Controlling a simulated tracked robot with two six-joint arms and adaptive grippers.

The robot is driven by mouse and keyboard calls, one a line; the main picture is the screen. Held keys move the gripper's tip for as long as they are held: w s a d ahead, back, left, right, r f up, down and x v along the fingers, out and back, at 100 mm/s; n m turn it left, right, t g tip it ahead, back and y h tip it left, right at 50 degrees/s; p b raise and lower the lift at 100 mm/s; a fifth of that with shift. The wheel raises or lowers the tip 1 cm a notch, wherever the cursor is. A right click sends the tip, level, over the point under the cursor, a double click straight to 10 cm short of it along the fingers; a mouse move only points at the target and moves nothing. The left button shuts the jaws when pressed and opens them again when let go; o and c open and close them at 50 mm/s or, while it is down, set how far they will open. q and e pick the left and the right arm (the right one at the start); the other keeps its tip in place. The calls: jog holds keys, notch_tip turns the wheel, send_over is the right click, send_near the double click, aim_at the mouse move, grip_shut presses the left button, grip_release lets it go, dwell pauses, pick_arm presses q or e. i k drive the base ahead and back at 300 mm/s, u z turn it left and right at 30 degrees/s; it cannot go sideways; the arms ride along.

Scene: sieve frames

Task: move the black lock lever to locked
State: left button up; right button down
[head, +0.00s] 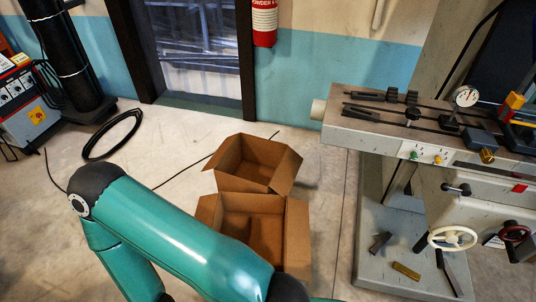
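A grey milling machine (372,262) stands at the right. On its front, below the table, is a small black lever or handle (456,188) with a rounded end. I cannot tell for sure that this is the lock lever, nor which position it is in. A teal arm of mine crosses the lower left and runs out of the bottom edge. Neither of my grippers is in view. Both are well away from the lever, as far as the picture shows.
The machine's table (335,125) carries a dial gauge (466,96) and black clamps. A white handwheel (452,238) is below the lever. Two open cardboard boxes (290,165) stand on the floor beyond my arm. A hose (112,137) lies at the left.

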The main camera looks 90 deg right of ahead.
aim_at(465, 189)
jog(key=u, duration=0.3)
jog(key=i, duration=0.6)
jog(key=z, duration=2.3)
jog(key=i, duration=0.35)
jog(key=z, duration=2.5)
jog(key=k, duration=0.45)
jog(key=z, duration=0.55)
jog(key=i, duration=1.55)
jog(key=u, duration=0.5)
